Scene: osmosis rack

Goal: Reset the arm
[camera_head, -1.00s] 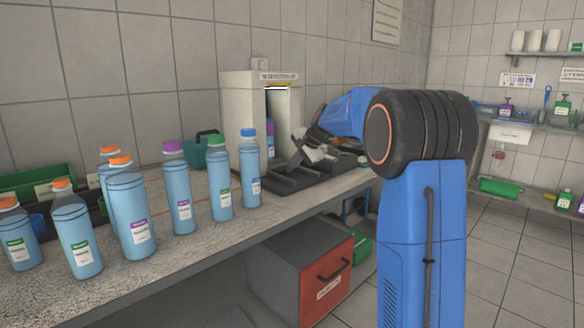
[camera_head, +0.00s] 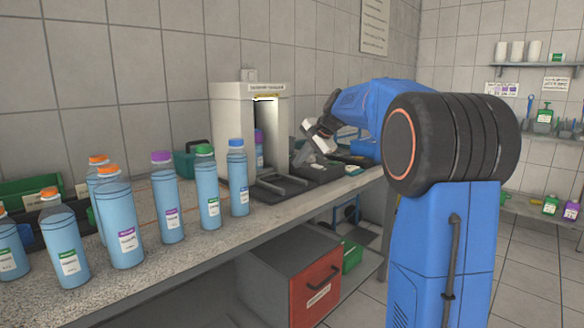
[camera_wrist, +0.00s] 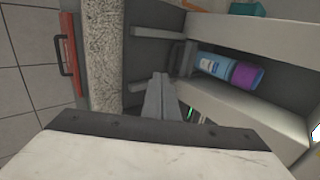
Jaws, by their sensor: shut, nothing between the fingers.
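My blue arm (camera_head: 365,105) reaches over the right part of the counter, with its wrist bent down in the head view. My gripper (camera_wrist: 162,98) is shut and empty in the wrist view, its fingers side by side. In the head view the gripper end (camera_head: 318,137) is above the counter, just right of the white dispenser cabinet (camera_head: 230,135). A blue bottle with a purple cap (camera_head: 259,150) stands inside the cabinet's opening. That bottle also shows in the wrist view (camera_wrist: 212,65), beyond the fingers and apart from them.
Several blue bottles with coloured caps (camera_head: 166,205) stand along the counter (camera_head: 190,262) to the left. A teal box (camera_head: 188,163) is behind them. A red-fronted cabinet (camera_head: 318,290) is below the counter. Shelves hang on the right wall (camera_head: 535,64).

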